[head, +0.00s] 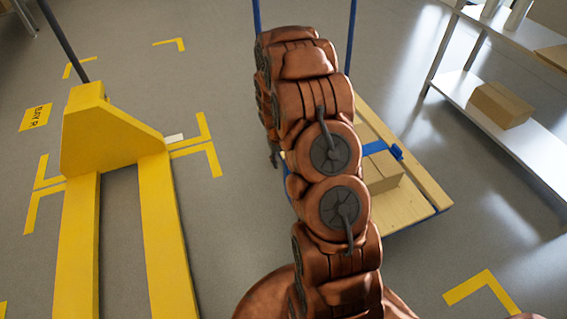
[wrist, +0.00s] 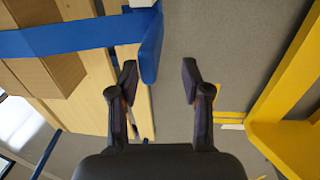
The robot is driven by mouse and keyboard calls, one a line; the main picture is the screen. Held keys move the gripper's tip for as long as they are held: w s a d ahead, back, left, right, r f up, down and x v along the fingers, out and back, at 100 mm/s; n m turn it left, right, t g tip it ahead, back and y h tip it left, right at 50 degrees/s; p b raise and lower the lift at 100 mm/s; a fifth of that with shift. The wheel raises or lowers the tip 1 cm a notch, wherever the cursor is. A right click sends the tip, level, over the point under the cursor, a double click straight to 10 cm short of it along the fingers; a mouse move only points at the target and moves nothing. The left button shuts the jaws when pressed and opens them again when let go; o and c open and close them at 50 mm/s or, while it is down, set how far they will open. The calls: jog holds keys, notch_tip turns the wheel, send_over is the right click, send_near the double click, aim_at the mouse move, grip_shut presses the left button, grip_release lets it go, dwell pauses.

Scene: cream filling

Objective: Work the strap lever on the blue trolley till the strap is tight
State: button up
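The trolley has a pale wooden deck (head: 424,186) with blue edges and blue uprights (head: 352,35). A cardboard box (head: 382,174) lies on the deck under a blue strap (head: 372,150). In the wrist view the strap (wrist: 65,39) crosses the box (wrist: 52,78) and meets a blue lever-like piece (wrist: 151,46) at the deck's edge. My gripper (wrist: 159,78) is open and empty. Its left fingertip is close to the lower end of that blue piece; I cannot tell if they touch. In the head view my arm hides the gripper and part of the trolley.
A yellow pallet truck (head: 98,130) stands at the left; its yellow body also shows in the wrist view (wrist: 290,140). A metal shelf (head: 500,125) with a carton (head: 502,104) stands at the right. Grey floor (head: 225,220) lies free between truck and trolley.

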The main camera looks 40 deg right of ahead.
notch_tip(320, 180, up, 10)
jog(key=a, duration=0.1)
jog(key=s+a+r+p, duration=0.4)
jog(key=r, duration=0.4)
jog(key=s+a+r+n+p, duration=0.1)
jog(key=s+a+r+p, duration=0.25)
jog(key=r, duration=0.55)
jog(key=s+a+r+p, duration=0.3)
jog(key=a+r+p, duration=0.2)
jog(key=r, duration=0.3)
jog(key=s+a+r+p, duration=0.3)
jog(key=s+r+p, duration=0.1)
jog(key=s+r, duration=0.2)
jog(key=s+a+r+n+g+p, duration=0.1)
jog(key=s+a+r+p, duration=0.2)
jog(key=s+r+p, duration=0.2)
jog(key=s+a+r+n+y+p, duration=0.1)
jog(key=s+a+r+p, duration=0.2)
jog(key=s+r, duration=0.5)
jog(key=s+p, duration=0.1)
jog(key=s, duration=0.2)
jog(key=shift+a+r+g+p, duration=0.2)
jog(key=shift+r+g+p, duration=0.1)
jog(key=shift+p, duration=0.1)
